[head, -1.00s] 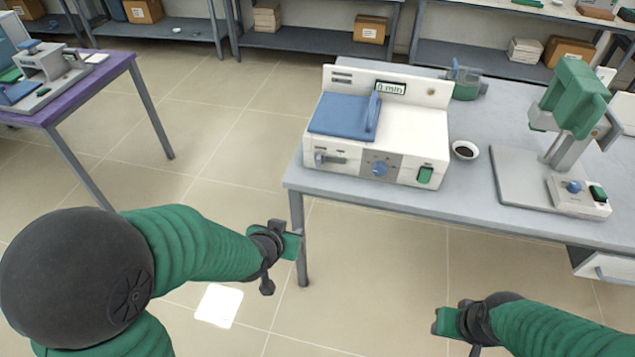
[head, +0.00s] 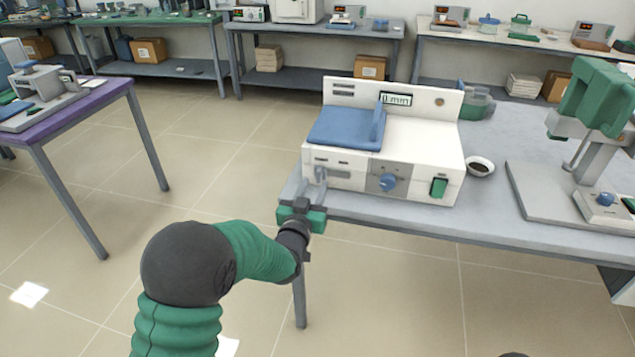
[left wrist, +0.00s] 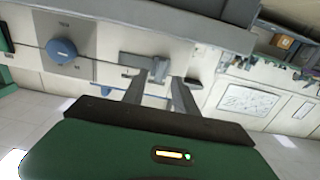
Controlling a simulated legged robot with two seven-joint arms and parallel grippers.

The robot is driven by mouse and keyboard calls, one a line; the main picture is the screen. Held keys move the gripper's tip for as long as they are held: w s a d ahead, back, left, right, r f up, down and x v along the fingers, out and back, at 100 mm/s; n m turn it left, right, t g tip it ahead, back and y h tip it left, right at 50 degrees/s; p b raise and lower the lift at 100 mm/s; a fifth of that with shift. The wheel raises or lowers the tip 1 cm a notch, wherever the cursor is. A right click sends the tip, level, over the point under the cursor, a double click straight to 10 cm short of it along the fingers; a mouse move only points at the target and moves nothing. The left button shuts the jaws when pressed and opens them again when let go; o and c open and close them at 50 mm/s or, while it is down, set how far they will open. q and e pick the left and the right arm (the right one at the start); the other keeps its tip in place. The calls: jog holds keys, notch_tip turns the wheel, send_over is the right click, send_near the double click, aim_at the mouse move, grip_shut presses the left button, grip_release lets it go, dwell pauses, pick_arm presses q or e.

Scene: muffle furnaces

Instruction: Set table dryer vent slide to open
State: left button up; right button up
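The table dryer (head: 410,150) is a white box with a blue lid, a blue knob (head: 388,182), a green switch and a display reading "0 min". A small grey vent slide (head: 320,173) sits at the left of its front face. It also shows in the left wrist view as a grey bar (left wrist: 142,61) just ahead of the fingers. My left gripper (head: 313,190) is at the table's front left corner, just below and in front of the slide. Its fingers (left wrist: 168,77) are apart with nothing visibly held; I cannot tell whether they touch the slide. My right gripper is out of view.
The grey table (head: 400,217) also holds a small dark-filled bowl (head: 480,167) and a green-headed device (head: 590,120) at the right. A purple table (head: 70,115) stands at the left. Open floor lies between them.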

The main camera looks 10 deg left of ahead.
aim_at(318, 178)
pick_arm(q)
jog(key=w, duration=0.4)
jog(key=shift+w, duration=0.1)
grip_shut()
dwell(1.3)
